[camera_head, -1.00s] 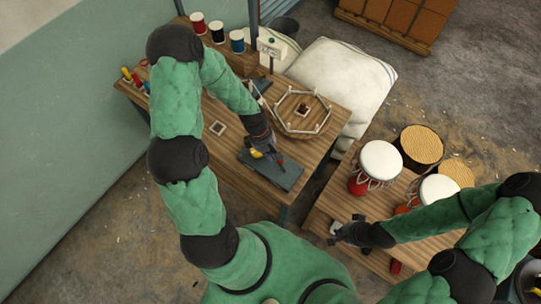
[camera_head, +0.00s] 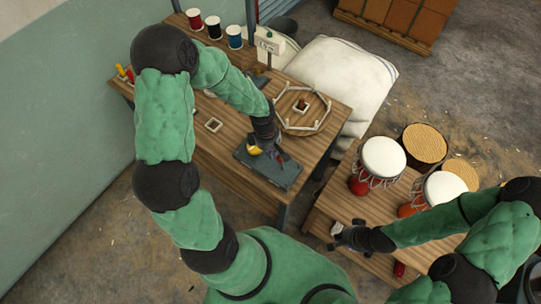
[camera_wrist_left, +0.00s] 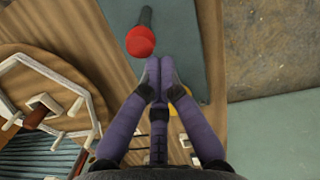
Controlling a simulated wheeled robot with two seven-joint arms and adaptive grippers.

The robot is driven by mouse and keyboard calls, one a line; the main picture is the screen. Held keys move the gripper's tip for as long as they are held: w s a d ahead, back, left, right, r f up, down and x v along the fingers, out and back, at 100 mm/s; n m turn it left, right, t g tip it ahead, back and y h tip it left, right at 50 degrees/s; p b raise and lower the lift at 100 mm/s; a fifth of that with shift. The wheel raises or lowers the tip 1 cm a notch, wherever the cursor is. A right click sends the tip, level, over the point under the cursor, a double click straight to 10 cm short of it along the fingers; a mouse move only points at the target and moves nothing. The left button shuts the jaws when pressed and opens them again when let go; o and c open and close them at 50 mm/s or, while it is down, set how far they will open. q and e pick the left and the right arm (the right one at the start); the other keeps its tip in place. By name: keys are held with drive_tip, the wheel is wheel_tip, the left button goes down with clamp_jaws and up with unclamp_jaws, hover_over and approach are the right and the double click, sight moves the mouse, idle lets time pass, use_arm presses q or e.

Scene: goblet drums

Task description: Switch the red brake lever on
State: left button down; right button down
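The red brake lever (camera_wrist_left: 140,42) shows in the left wrist view as a red round knob with a black stem, over a dark grey plate (camera_wrist_left: 185,25). In the head view the plate (camera_head: 280,177) lies on the front edge of the workbench. My left gripper (camera_head: 276,156) is low over this plate; the lever is hard to make out there. In the left wrist view my left gripper's fingertips (camera_wrist_left: 162,66) are together, just below the knob, with no object visible between them. A yellow part (camera_head: 255,150) shows beside the gripper. My right gripper (camera_head: 337,233) is over the lower table; its fingers are unclear.
A round wooden frame with pegs (camera_head: 318,127) lies on the workbench beside my left gripper. Thread spools (camera_head: 214,30) stand at the back. Drums (camera_head: 384,156) stand on the lower right table (camera_head: 325,211). A white sack (camera_head: 345,75) stands behind the bench.

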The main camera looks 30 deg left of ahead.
sight(280, 160)
use_arm(q)
drive_tip(key=shift+s+d+r+y+b, duration=0.15)
drive_tip(key=shift+d+y+b, duration=0.75)
drive_tip(key=shift+b, duration=1.85)
drive_tip(key=shift+w+d+r+y+b, duration=0.1)
drive_tip(key=shift+d+y+b, duration=0.75)
drive_tip(key=shift+b, duration=1.9)
drive_tip(key=shift+s+d+y+b, duration=0.1)
drive_tip(key=shift+d+y+b, duration=0.1)
drive_tip(key=shift+y+b, duration=0.35)
drive_tip(key=shift+d+r+b, duration=0.2)
drive_tip(key=shift+d+b, duration=0.35)
drive_tip(key=shift+b, duration=0.3)
